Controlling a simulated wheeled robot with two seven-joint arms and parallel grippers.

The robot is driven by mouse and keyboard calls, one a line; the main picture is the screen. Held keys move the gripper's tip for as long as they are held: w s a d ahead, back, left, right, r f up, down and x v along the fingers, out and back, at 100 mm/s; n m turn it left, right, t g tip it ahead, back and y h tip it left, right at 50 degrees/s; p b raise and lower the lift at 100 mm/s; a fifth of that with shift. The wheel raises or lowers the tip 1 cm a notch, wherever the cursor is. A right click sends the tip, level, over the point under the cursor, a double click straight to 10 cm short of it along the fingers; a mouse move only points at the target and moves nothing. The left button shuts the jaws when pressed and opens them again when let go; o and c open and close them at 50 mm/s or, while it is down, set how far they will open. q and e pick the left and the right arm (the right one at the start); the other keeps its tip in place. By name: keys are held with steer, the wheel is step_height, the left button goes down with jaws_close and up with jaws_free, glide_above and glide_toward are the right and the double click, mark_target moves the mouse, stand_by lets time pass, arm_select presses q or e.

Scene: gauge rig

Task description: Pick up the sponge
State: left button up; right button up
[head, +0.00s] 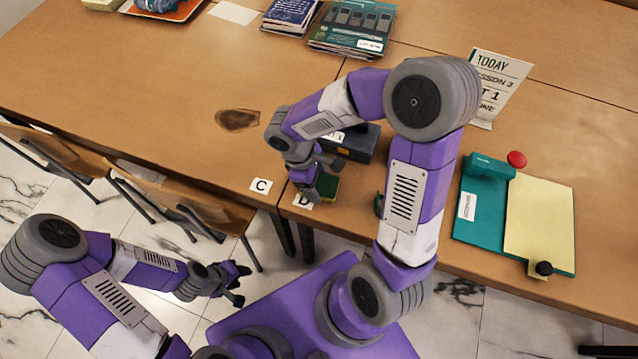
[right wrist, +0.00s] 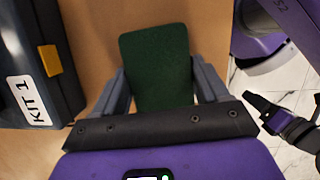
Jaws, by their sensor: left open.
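The sponge (head: 328,187) is green on top with a yellowish layer, near the table's front edge by the card marked D (head: 303,201). In the right wrist view its dark green face (right wrist: 158,62) fills the space between the fingers. My right gripper (head: 314,187) points down at it, with a finger against each side in the right wrist view (right wrist: 162,88). I cannot tell whether the sponge is clear of the table. My left gripper (head: 238,284) is open and empty, low in front of the table.
A dark case labelled KIT 1 (right wrist: 38,65) stands close beside the sponge; it shows partly behind my right arm (head: 360,143). A card marked C (head: 262,185) lies to the left. Books (head: 352,27) lie at the back. Chairs (head: 190,195) stand at the front.

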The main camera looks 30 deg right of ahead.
steer(key=c, duration=0.5)
step_height(320, 180, up, 11)
steer(key=p, duration=0.4)
steer(key=shift+f+p, duration=0.2)
steer(key=shift+p, duration=0.1)
